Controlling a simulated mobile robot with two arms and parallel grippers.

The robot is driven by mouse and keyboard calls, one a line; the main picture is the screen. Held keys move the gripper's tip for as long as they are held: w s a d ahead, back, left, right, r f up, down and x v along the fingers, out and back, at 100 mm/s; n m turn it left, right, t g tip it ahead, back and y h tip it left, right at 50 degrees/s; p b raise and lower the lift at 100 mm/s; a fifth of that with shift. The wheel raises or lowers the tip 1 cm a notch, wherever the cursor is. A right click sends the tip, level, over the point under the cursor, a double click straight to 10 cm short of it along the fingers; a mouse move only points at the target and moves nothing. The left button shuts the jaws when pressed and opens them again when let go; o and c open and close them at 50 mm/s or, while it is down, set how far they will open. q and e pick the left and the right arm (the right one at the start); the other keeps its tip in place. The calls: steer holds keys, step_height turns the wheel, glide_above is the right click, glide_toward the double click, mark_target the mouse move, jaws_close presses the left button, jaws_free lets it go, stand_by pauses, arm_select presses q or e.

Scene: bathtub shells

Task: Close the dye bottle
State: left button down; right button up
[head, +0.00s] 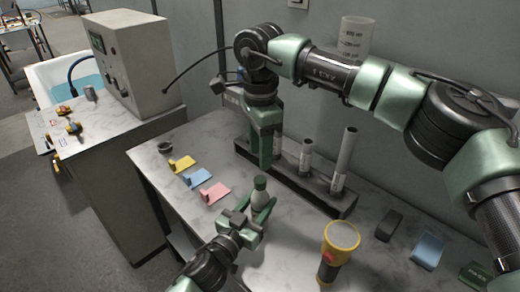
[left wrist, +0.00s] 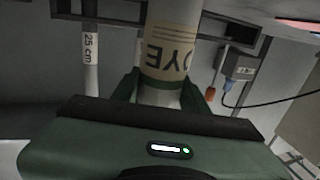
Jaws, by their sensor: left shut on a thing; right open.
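The dye bottle (head: 259,197) is pale with a grey-green top, and stands upright over the counter in the head view. I cannot tell whether that top is a cap fully seated. My left gripper (head: 263,210) is shut on the bottle, one green finger on each side. In the left wrist view the bottle (left wrist: 168,48) shows a tan label reading DYE upside down, with the gripper's fingers (left wrist: 165,92) around its pale part. My right gripper (head: 267,158) is open and points down, just behind and above the bottle in the picture. The gap between its fingers is hard to see.
A dark rack (head: 325,198) with upright tubes stands behind the bottle. Yellow (head: 182,164), blue (head: 197,178) and pink (head: 214,193) pieces lie left; a small dark round thing (head: 165,147) is beyond. A yellow flashlight (head: 340,237) stands to the right.

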mark_target(260, 179)
steer(key=shift+f, duration=4.05)
